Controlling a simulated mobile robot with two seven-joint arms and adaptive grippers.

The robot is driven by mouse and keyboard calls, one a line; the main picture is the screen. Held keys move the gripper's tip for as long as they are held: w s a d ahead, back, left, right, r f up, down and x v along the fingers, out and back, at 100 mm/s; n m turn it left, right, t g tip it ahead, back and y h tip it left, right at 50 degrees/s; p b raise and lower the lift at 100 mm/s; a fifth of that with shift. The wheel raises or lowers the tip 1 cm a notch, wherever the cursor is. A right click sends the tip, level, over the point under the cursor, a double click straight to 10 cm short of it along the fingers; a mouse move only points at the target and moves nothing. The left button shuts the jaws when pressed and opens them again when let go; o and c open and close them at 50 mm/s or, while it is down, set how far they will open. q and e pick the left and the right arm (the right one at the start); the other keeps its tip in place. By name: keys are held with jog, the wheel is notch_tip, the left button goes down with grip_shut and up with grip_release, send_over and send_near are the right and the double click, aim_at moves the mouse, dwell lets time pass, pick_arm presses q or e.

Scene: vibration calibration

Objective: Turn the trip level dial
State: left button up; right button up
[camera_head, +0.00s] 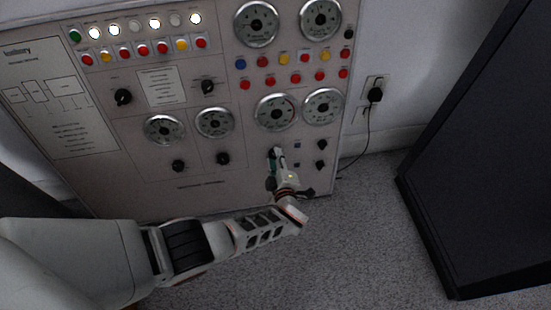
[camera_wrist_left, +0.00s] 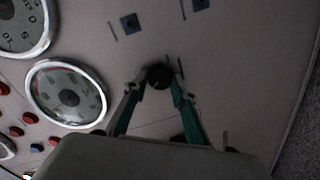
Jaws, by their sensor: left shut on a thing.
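My left gripper (camera_head: 276,158) reaches the lower right part of the pale control panel (camera_head: 205,185), and its arm comes in from the left. In the left wrist view, the teal-lined fingers of the left gripper (camera_wrist_left: 156,86) are shut on a small round black dial (camera_wrist_left: 160,76), one finger on each side. In the head view the gripper hides this dial. Its label cannot be read, so I cannot tell by name whether it is the trip level dial. My right gripper is in neither view.
Two black knobs (camera_head: 321,144) sit just right of the gripper. Round gauges (camera_head: 275,112) are above it, with coloured buttons higher up. A black plug (camera_head: 375,95) with a hanging cord is on the wall. A large dark cabinet (camera_head: 485,140) stands at right, with carpet between.

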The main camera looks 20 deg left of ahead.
pick_arm(q)
jog(key=shift+a+n, duration=0.1)
jog(key=shift+n, duration=1.1)
jog(key=shift+w, duration=0.1)
jog(key=o, duration=1.1)
